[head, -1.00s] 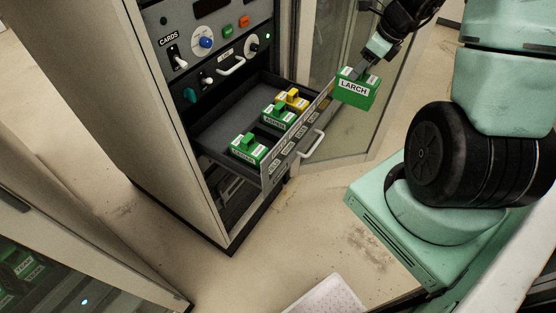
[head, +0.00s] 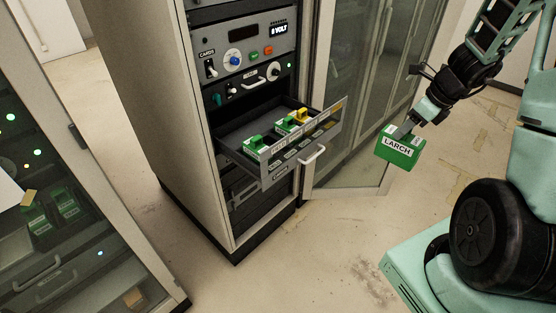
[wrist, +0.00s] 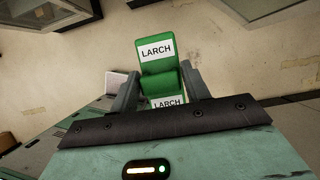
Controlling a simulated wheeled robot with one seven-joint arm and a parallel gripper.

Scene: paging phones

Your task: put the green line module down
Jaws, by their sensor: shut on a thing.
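The green line module (head: 399,148), labelled LARCH, hangs in the air at the right of the head view. My gripper (head: 404,129) is shut on its top grip. In the wrist view the module (wrist: 157,58) sits between the two fingers of my gripper (wrist: 166,88), with LARCH labels on two of its faces. The module is clear of the open drawer (head: 233,140) and to the right of it. Floor shows behind and below it.
The drawer juts from a grey rack and holds green modules (head: 254,143) and a yellow one (head: 300,115). A glass door (head: 350,170) stands open right of the drawer. Another glass-fronted cabinet (head: 85,235) is at left. Bare floor (head: 290,250) lies between.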

